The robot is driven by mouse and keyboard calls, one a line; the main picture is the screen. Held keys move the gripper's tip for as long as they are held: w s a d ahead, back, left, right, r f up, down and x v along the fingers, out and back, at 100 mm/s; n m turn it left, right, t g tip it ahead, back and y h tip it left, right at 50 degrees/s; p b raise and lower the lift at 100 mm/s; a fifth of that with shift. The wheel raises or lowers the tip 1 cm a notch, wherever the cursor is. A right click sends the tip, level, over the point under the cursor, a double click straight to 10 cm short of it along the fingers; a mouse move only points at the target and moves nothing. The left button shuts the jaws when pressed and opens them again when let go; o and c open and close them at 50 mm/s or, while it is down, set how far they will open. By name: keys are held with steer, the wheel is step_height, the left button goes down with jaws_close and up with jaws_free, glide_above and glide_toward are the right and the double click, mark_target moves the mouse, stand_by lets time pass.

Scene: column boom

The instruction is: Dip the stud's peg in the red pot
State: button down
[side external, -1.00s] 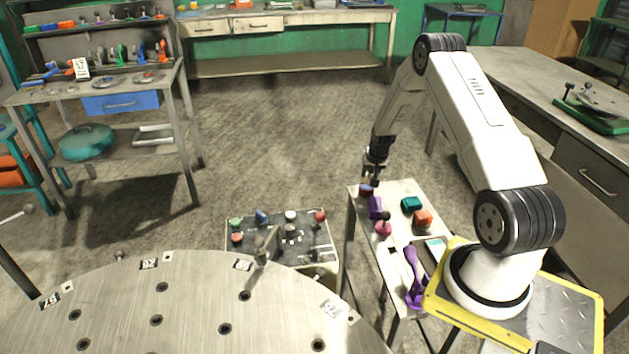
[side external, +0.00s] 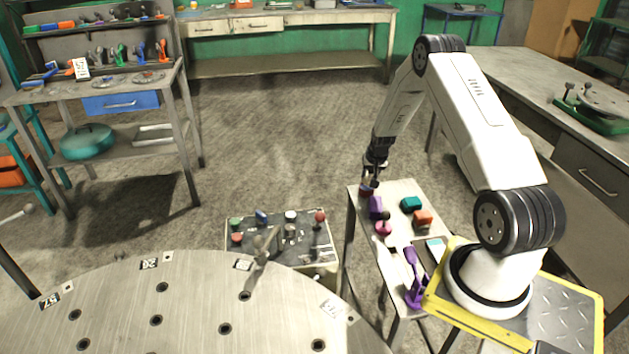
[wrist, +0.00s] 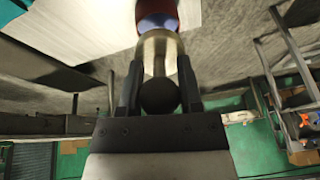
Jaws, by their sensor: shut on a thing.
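My gripper (side external: 371,174) is above the far left corner of the small metal table. In the wrist view, its dark fingers (wrist: 160,88) are shut on the stud (wrist: 160,55), a pale brassy body with a dark ball at the near end. The red pot (wrist: 169,6), with a bluish inside, is at the stud's far end. In the side view, the pot (side external: 365,190) looks small and dark red, right under my fingertips. The peg itself is hidden, and I cannot tell how deep it is in the pot.
The small table (side external: 398,189) also holds a purple block (side external: 376,208), a pink piece with a dark ball (side external: 384,228), teal (side external: 411,203) and orange (side external: 422,217) blocks, and a purple clamp (side external: 415,285). A round metal table (side external: 190,300) is in front.

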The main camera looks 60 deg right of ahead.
steer(key=shift+f, duration=0.6)
stand_by(1.3)
steer(key=shift+r, duration=0.15)
steer(key=shift+r, duration=3.4)
steer(key=w+a+r+n+t+y, duration=0.15)
steer(key=a+r+n, duration=0.25)
steer(key=a, duration=1)
steer(key=w+a+r+n+y, duration=0.1)
steer(key=w+a+r+n, duration=0.25)
steer(key=a, duration=1.15)
steer(key=s+a+r+n, duration=0.1)
steer(key=s+a+n, duration=0.1)
steer(key=a, duration=0.3)
steer(key=s+a+r+n+y, duration=0.1)
steer(key=s+a+r+n, duration=0.1)
steer(key=a, duration=0.3)
steer(key=shift+s+a, duration=0.15)
steer(key=shift+s, duration=0.2)
